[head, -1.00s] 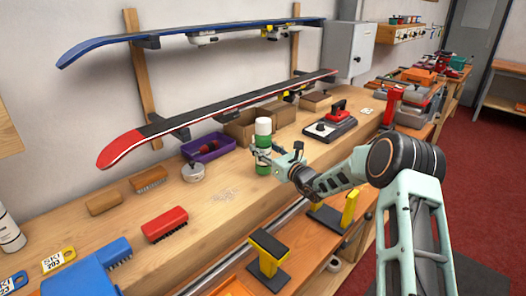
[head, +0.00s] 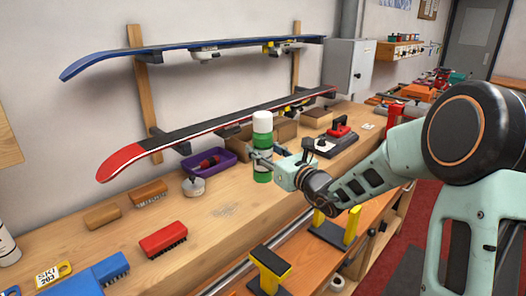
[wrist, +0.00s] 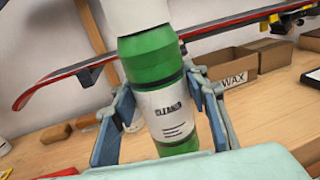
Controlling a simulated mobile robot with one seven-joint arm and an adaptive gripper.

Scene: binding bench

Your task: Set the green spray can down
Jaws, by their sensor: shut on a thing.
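The green spray can (head: 262,146) has a white cap and a white label reading "CLEANER". It stands nearly upright over the wooden bench (head: 222,212) in the head view. In the wrist view the can (wrist: 152,62) fills the middle and looks slightly tilted in the picture. My gripper (head: 262,158) is shut on the can, with one finger on each side of it; the fingers also show in the wrist view. Whether the can's base touches the bench or is just above it, I cannot tell.
A purple tray (head: 229,160), a round tin (head: 193,187) and several brushes, one of them red (head: 163,239), lie left of the can. A red-handled iron-like tool (head: 337,134) stands to the right. A red-tipped ski (head: 124,162) hangs behind.

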